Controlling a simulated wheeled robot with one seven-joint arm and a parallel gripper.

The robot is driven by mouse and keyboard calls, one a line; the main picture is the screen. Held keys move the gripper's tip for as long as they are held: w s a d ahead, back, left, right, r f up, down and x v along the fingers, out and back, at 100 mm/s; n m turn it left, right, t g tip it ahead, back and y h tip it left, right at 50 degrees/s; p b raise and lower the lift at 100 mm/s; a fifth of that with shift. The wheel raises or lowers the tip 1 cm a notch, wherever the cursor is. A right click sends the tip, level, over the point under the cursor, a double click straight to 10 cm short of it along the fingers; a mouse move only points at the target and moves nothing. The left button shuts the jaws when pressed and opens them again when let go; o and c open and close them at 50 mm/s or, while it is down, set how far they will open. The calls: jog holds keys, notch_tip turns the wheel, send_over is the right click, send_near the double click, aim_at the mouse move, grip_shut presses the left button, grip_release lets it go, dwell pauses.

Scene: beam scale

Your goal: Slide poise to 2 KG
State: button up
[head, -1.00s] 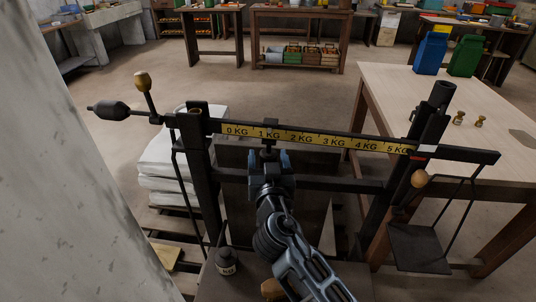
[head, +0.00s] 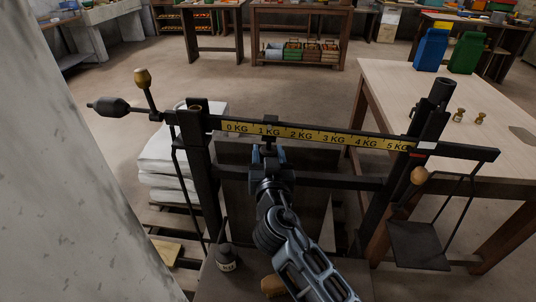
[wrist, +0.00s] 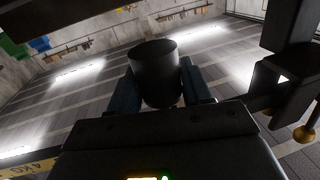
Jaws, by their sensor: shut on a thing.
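The dark beam (head: 458,152) of the scale runs across the head view with a yellow strip marked from 0 KG at left to 5 KG at right. The small dark poise (head: 269,146) sits on the beam at the 1 KG mark, left of the 2 KG mark (head: 300,133). My gripper (head: 269,153) is below the beam, shut on the poise's hanging part. In the wrist view, that dark cylinder (wrist: 155,72) stands between my two blue-grey fingers. Part of the poise is hidden by the fingers.
Dark posts stand at both ends of the strip. A round counterweight (head: 112,107) is at the beam's left end, and a pan (head: 418,246) hangs at right. A wooden table (head: 400,90) is behind at right. A grey wall fills the left edge.

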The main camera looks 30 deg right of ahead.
grip_shut()
jog(key=shift+s+d+f, duration=0.1)
jog(key=shift+s+d, duration=0.05)
jog(key=shift+d, duration=0.05)
jog(key=s+d+b, duration=0.1)
jog(key=s+d, duration=0.3)
jog(key=d, duration=0.1)
jog(key=shift+f, duration=0.15)
jog(key=shift+d, duration=0.1)
jog(key=o, duration=1.1)
grip_release()
jog(key=shift+o, duration=0.2)
jog(key=shift+b, duration=0.3)
